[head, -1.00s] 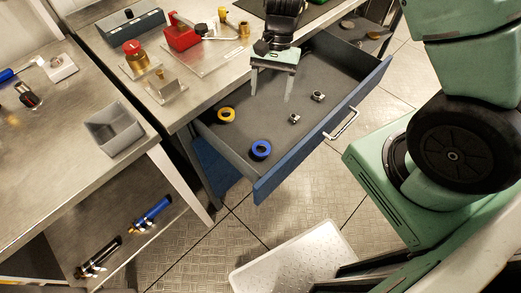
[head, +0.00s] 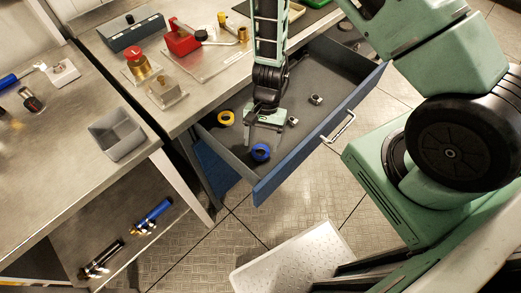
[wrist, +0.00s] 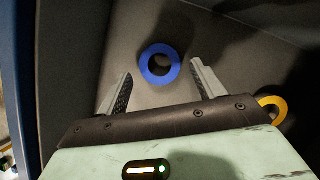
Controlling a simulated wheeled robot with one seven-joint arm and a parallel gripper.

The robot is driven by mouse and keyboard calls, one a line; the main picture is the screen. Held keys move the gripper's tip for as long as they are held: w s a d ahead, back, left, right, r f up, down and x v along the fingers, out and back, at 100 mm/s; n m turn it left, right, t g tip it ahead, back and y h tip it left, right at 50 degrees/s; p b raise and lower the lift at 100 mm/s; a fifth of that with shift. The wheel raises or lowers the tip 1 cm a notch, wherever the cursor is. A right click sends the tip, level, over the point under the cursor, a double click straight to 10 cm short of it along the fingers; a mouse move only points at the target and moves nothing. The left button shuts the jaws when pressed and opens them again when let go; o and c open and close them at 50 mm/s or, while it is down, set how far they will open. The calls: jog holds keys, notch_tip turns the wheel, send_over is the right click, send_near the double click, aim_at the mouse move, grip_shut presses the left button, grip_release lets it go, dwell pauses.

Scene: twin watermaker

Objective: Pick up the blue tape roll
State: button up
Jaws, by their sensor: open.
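The blue tape roll (head: 261,152) lies flat on the floor of the open blue drawer (head: 300,158), near its front left corner. In the wrist view the blue tape roll (wrist: 160,52) shows ahead of my gripper (wrist: 161,82), roughly centred between the two fingers. My gripper (head: 263,146) is open and empty, pointing down into the drawer just above the roll. The fingers look apart from the roll; the exact height is hard to tell.
A yellow tape roll (head: 226,118) lies behind and left of the blue one. Two small metal fittings, one here (head: 316,99) and one here (head: 293,121), lie to the right. Drawer walls stand close around. A grey bin (head: 117,130) sits on the left bench.

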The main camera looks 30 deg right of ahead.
jog(key=shift+x, duration=1.05)
jog(key=c, duration=1.1)
jog(key=shift+o, duration=0.2)
jog(key=shift+r, duration=0.15)
